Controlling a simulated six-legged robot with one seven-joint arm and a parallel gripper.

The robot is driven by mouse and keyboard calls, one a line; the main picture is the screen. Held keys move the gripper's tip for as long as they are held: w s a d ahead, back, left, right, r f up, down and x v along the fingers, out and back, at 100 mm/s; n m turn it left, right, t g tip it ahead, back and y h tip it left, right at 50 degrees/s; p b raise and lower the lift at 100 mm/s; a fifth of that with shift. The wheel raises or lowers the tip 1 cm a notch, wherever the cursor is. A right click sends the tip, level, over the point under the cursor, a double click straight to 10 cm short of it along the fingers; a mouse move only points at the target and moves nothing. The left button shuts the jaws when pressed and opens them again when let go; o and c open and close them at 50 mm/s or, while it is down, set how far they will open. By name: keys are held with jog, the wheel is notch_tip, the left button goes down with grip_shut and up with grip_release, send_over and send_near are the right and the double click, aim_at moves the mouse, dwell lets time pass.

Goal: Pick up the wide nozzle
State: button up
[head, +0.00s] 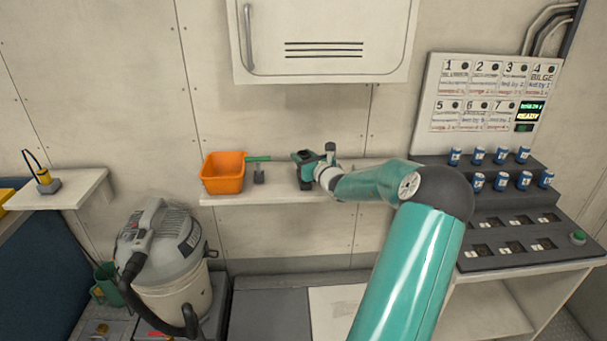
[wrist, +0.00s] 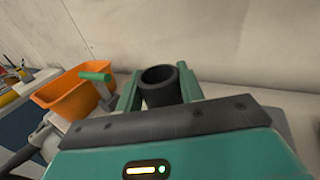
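A dark, hollow, round tube, which looks like the neck of the wide nozzle (wrist: 160,90), stands upright between the fingers of my gripper (wrist: 160,94) in the wrist view. One green finger is on each side of it, very close to its wall. I cannot tell whether the fingers press on it. In the head view my gripper (head: 306,165) is at the wall shelf, to the right of the orange bin, and mostly hides the nozzle. The nozzle's lower part is hidden in the wrist view.
An orange bin (head: 223,173) and a small green-handled tool (head: 258,172) are left of my gripper on the shelf (head: 275,194). A vacuum (head: 165,250) stands below left. A console with blue cans (head: 500,182) is right. A wall cabinet (head: 320,40) hangs above.

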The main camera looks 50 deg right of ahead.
jog(key=shift+r, duration=0.1)
jog(key=shift+c, duration=0.2)
jog(key=shift+r, duration=0.25)
notch_tip(320, 180, up, 3)
jog(key=shift+s+a, duration=0.15)
jog(key=s+a+r, duration=0.8)
jog(key=a+r, duration=0.1)
jog(key=a, duration=0.1)
jog(key=shift+s+a+r, duration=0.15)
jog(key=shift+s+a, duration=0.05)
jog(key=shift+a, duration=0.15)
